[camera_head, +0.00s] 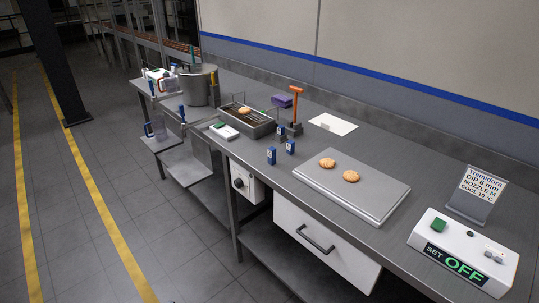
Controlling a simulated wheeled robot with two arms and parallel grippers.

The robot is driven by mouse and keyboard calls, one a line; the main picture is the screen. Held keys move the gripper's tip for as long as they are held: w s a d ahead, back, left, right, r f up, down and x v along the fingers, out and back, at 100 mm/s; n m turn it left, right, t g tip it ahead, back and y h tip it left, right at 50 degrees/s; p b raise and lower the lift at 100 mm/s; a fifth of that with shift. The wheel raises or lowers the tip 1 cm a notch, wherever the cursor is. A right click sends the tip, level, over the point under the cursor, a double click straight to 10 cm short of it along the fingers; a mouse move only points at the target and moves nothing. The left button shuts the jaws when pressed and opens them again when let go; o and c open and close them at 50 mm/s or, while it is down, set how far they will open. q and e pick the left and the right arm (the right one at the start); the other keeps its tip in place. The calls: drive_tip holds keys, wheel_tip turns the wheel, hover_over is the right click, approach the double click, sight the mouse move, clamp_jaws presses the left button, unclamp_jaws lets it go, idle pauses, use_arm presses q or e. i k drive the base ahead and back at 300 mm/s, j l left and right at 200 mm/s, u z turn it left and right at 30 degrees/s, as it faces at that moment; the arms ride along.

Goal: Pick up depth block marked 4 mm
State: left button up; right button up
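Several small blue blocks with pale labels stand upright on the grey metal bench near its middle. One block (271,155) is nearest the front edge, a second block (291,147) is just right of it, and a third (282,131) is behind them, close to the wire-rack tray. The labels are too small to read, so I cannot tell which block is marked 4 mm. Neither of my grippers is in view.
A flat grey tray (332,196) with two biscuits lies right of the blocks. A wire-rack tray (240,122) with a biscuit is to their left. An orange-handled tool (297,111) stands behind. A white OFF box (463,251) and sign (482,186) are at right.

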sight(281, 129)
drive_tip(key=i+j+z, duration=0.15)
drive_tip(key=j, duration=0.2)
drive_tip(key=i+j+z, duration=0.15)
drive_tip(key=j, duration=0.2)
drive_tip(key=i+j+z, duration=0.15)
drive_tip(key=j, duration=0.25)
drive_tip(key=i, duration=0.05)
